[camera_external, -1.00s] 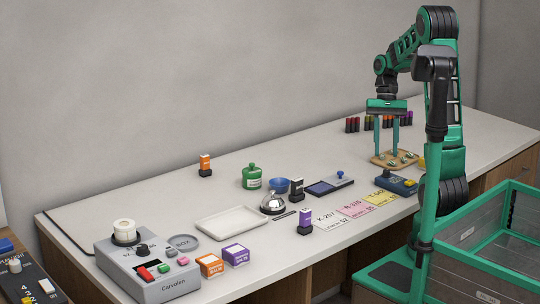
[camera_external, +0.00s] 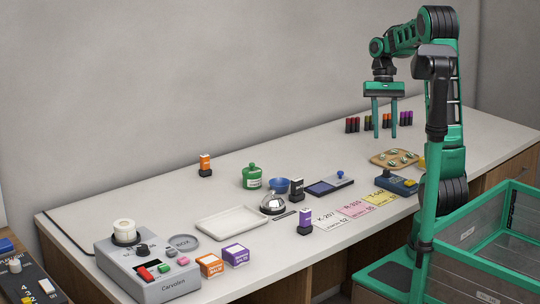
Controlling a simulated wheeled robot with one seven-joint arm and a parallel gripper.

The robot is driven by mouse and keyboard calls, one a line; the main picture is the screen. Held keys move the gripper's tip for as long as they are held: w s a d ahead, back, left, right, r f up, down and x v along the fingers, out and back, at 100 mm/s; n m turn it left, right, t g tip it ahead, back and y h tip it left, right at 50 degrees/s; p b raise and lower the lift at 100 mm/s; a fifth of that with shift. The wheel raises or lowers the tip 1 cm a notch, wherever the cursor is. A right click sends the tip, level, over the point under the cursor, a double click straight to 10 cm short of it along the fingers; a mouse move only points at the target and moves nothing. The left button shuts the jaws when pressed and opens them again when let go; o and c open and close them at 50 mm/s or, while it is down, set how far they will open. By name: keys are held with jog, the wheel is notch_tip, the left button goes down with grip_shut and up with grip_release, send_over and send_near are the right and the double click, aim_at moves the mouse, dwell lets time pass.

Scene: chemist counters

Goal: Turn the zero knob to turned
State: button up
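My gripper (camera_external: 384,137) hangs with its two green fingers pointing down and apart, empty, above the counter's back right part. No label reading zero is legible. A grey slab device (camera_external: 329,187) with a dark display lies mid-counter and carries a small blue knob (camera_external: 340,174), which may be the zero knob. My gripper is above, to the right of and apart from this knob. A blue box device (camera_external: 396,184) with a dark top part sits to its right. The knob's turn angle is too small to tell.
A metal bell (camera_external: 273,204), blue bowl (camera_external: 279,185) and green jar (camera_external: 252,177) stand left of the slab device. Paper cards (camera_external: 355,209) lie in front.

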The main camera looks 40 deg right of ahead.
aim_at(386, 170)
jog(key=s+a+f+n, duration=0.1)
jog(key=f, duration=0.2)
jog(key=s+a+f+n+h, duration=0.1)
jog(key=f, duration=0.2)
jog(key=s+a+f+n+g, duration=0.1)
jog(key=f+n, duration=0.1)
jog(key=f, duration=0.2)
jog(key=shift+s, duration=0.2)
dwell(0.3)
jog(key=shift+r, duration=0.1)
grip_shut()
